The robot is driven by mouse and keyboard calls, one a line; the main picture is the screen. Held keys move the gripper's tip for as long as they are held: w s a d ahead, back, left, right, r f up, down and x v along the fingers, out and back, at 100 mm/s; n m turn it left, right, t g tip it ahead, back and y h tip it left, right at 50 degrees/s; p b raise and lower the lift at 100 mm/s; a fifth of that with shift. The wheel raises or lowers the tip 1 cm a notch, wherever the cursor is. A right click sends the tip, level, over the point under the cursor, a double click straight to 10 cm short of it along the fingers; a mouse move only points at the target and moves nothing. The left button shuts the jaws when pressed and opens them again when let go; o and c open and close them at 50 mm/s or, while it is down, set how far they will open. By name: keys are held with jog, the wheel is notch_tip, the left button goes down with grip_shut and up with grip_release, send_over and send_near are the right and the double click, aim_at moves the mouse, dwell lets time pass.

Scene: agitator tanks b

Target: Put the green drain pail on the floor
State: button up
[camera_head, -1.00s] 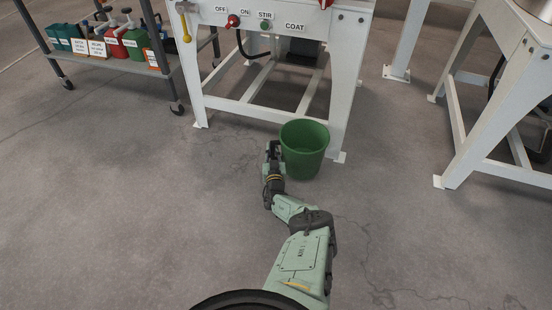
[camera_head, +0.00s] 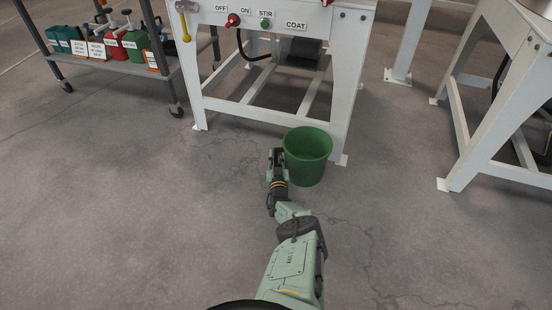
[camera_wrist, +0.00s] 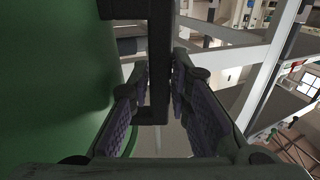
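The green pail (camera_head: 308,160) is upright in the head view, just in front of the white stand's right front leg. I cannot tell whether its bottom touches the floor (camera_head: 200,230) or hangs a little above it. My gripper (camera_head: 277,156) is at the pail's left side. In the wrist view the pail's green wall (camera_wrist: 55,80) fills the left, with a dark handle (camera_wrist: 160,70) beside it. My gripper's fingers (camera_wrist: 160,105) lie on both sides of the handle's upright bar and look closed on it. The exact contact is in shadow.
The white stand (camera_head: 265,115) with OFF, ON, STIR and COAT labels is right behind the pail. A second white stand (camera_head: 500,110) is at right. A wheeled cart (camera_head: 120,65) with several containers is at upper left. The floor in front and to the left is clear.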

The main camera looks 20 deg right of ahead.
jog(key=o, duration=0.3)
jog(key=shift+r, duration=0.1)
jog(key=shift+r+p, duration=0.25)
jog(key=shift+p, duration=0.15)
jog(key=shift+s+a+f+p, duration=0.1)
jog(key=shift+s+a+p, duration=0.3)
jog(key=shift+s+p, duration=1.05)
jog(key=shift+s+a+p, duration=0.4)
jog(key=shift+s+p, duration=0.05)
jog(key=shift+s, duration=2.05)
jog(key=shift+s+a+f+p, duration=0.1)
jog(key=shift+s+a+p, duration=0.3)
jog(key=shift+s+p, duration=1.05)
jog(key=shift+s+b, duration=0.5)
